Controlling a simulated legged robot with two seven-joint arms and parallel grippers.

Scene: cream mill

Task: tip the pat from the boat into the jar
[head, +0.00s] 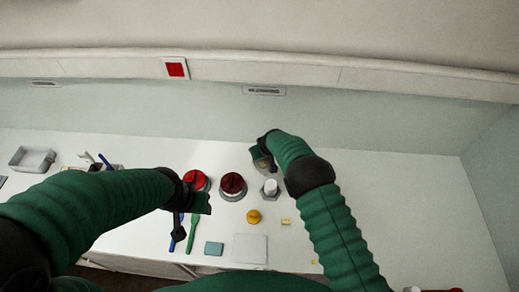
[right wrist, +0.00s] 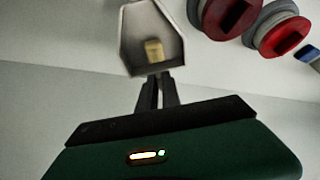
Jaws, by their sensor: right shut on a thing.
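My right gripper (right wrist: 155,90) is shut on the grey boat (right wrist: 130,62); in the head view the boat (head: 264,164) is partly hidden by the gripper. The yellow pat (right wrist: 154,50) lies inside the boat, near the wall by my fingers. Round vessels stand near the boat: a red one (head: 196,178), a dark red one (head: 232,184) on a grey base, and a white cylinder (head: 270,186) on a grey base. I cannot tell which is the jar. My left gripper (head: 198,204) is over the counter, just in front of the red vessel; its fingers are not clear.
A blue tool (head: 177,239) and a green spatula (head: 193,232) lie below my left gripper. A yellow knob-like piece (head: 254,216), a small yellow piece (head: 286,222), a teal block (head: 214,248) and a pale square (head: 250,249) lie in front. A grey tray (head: 32,159) is far left. The right counter is mostly clear.

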